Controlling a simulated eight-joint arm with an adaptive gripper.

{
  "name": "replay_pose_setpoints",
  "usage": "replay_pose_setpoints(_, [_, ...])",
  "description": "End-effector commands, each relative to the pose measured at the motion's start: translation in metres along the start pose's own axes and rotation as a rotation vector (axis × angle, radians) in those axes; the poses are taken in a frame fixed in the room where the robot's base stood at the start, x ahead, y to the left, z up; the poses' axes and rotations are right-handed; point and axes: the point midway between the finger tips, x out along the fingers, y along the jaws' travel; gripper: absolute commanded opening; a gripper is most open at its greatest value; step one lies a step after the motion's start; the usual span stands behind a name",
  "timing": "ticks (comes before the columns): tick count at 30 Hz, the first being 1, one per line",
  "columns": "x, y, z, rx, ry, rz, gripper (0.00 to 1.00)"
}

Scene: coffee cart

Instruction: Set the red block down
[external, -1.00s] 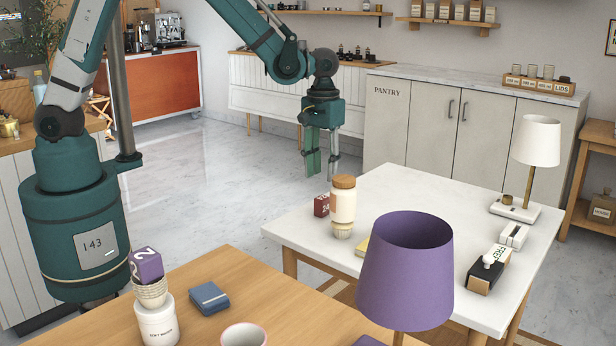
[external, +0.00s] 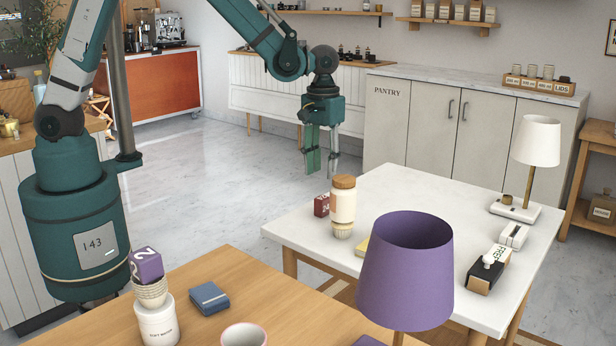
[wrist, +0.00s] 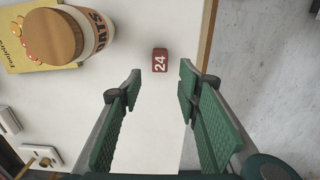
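The red block (external: 321,205), marked 24, rests on the white table (external: 395,190) near its left edge, just left of a cork-lidded jar. In the wrist view the red block (wrist: 160,60) lies beyond my fingertips, roughly midway between them sideways and slightly left. My gripper (external: 321,168) hangs above the block, pointing down, apart from it. In the wrist view my gripper (wrist: 160,85) is open with nothing between its fingers.
The cork-lidded jar (external: 342,205) stands close beside the block. A yellow book (wrist: 30,45) lies by it. A purple lamp (external: 405,270) stands in front. A white lamp (external: 535,145) is at the table's far right. Bare floor lies left of the table.

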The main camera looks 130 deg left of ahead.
Motion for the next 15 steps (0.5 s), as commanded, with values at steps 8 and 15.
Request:
replay_pose_setpoints(8, [-0.005,0.003,0.005,0.015,0.004,0.004,0.34])
replay_pose_setpoints(15, [-0.03,0.017,0.036,0.094,0.027,0.024,0.34])
